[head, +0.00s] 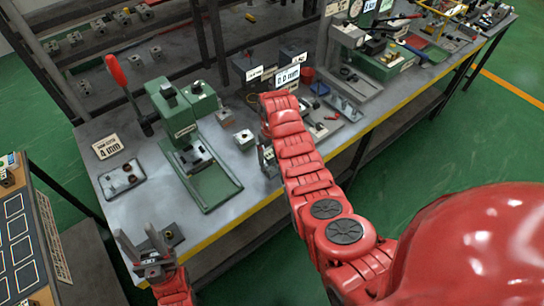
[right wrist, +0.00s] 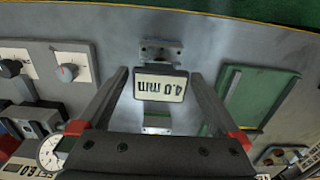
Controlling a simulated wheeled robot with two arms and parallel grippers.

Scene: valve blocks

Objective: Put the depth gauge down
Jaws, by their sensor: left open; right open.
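The depth gauge (right wrist: 160,86) is a small dark body with a "4.0 mm" readout, upside down in the right wrist view. It sits between the two fingers of my right gripper (right wrist: 159,74), with a visible gap on both sides. The gripper is open. In the head view my right gripper (head: 268,158) is low over the bench, partly hidden by my arm. I cannot tell what the gauge's lower end touches. A metal block (right wrist: 160,50) shows just beyond it. My left gripper (head: 140,246) is open and empty at the bench's front left.
A green press (head: 195,150) stands on the grey bench (head: 225,165) left of my right gripper. A valve block (head: 243,139) lies between them. A "4 mm" placard (head: 108,146) and a tray (head: 121,179) are at the left. A dial gauge (right wrist: 52,153) shows left of my right gripper.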

